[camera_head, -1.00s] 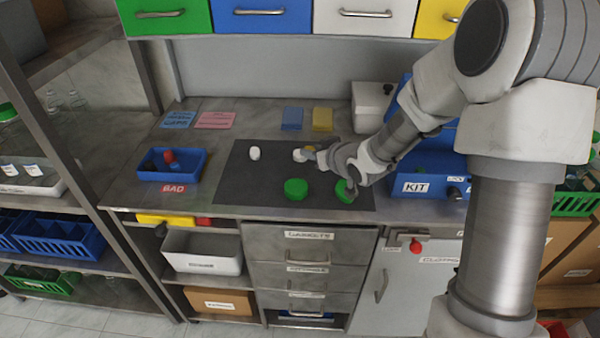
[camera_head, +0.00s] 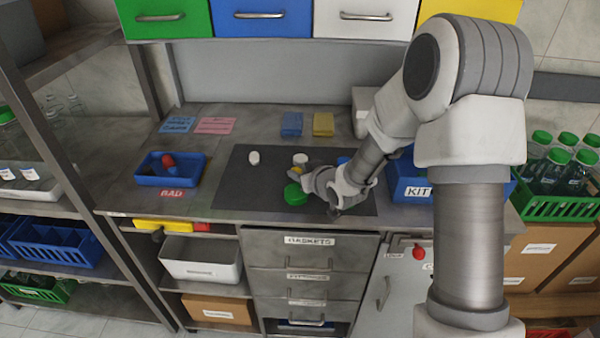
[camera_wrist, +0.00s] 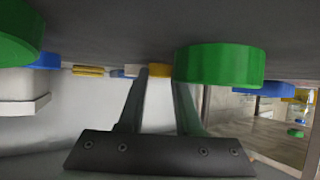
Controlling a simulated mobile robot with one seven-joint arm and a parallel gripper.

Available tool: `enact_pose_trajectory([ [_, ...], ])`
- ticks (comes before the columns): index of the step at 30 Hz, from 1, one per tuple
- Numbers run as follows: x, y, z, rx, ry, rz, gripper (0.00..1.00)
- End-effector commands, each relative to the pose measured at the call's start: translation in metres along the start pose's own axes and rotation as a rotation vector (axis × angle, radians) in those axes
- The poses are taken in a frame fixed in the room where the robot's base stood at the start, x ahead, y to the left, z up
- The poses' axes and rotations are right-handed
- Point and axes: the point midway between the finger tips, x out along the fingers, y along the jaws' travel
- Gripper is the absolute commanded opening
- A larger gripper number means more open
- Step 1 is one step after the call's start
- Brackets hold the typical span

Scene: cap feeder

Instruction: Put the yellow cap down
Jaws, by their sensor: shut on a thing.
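The yellow cap (camera_head: 294,171) shows as a small patch at the tip of my gripper (camera_head: 299,177) in the head view, low over the dark mat (camera_head: 235,187). In the wrist view, which is upside down, the yellow cap (camera_wrist: 159,70) sits between the two fingertips of my gripper (camera_wrist: 160,76). The gripper is shut on it. The cap is close to the mat surface; I cannot tell whether it touches. A green cap (camera_head: 295,194) lies just in front of the gripper, and a white cap (camera_head: 300,159) just behind it.
Another white cap (camera_head: 254,158) stands to the left on the mat. A second green cap (camera_wrist: 18,36) shows in the wrist view. A blue BAD tray (camera_head: 186,178) stands left, the blue KIT box (camera_head: 408,178) right.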

Motion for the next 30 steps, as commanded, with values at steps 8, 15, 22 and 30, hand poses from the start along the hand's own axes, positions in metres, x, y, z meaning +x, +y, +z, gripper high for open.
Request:
enact_pose_trajectory([
  [8, 0.001, 0.0, 0.002, 0.0, 0.0, 0.0, 0.64],
  [15, 0.001, 0.0, 0.001, 0.0, 0.0, 0.0, 0.64],
  [22, -0.016, 0.001, -0.003, 0.0, 0.001, 0.001, 0.64],
  [30, -0.073, 0.001, -0.004, 0.0, 0.002, 0.002, 0.64],
])
